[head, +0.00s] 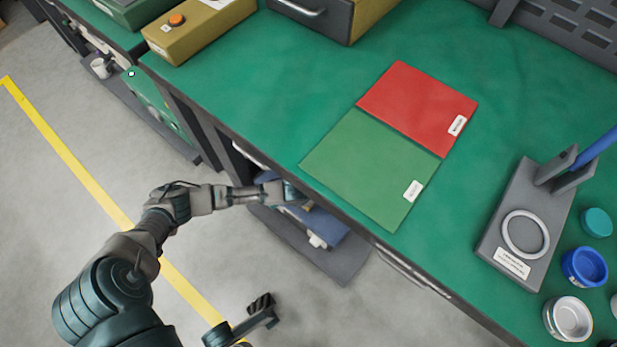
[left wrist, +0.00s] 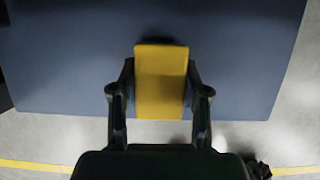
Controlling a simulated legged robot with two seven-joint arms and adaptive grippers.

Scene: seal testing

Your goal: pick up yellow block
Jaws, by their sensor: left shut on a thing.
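The yellow block (left wrist: 161,85) is upright in the left wrist view, between the two dark fingers of my left gripper (left wrist: 159,90). The fingers are shut on its left and right sides. Behind the block is a flat blue-grey surface (left wrist: 60,70). In the head view my left gripper (head: 295,192) reaches in below the edge of the green table, above a blue surface (head: 327,232). The block is mostly hidden there. I cannot tell whether it touches the surface.
The green-topped table (head: 270,95) overhangs the left arm closely. On it lie a red sheet (head: 415,105) and a green sheet (head: 370,170). A grey fixture with a ring (head: 500,225) and small round containers (head: 585,267) are at right. Open floor (head: 60,200) lies left.

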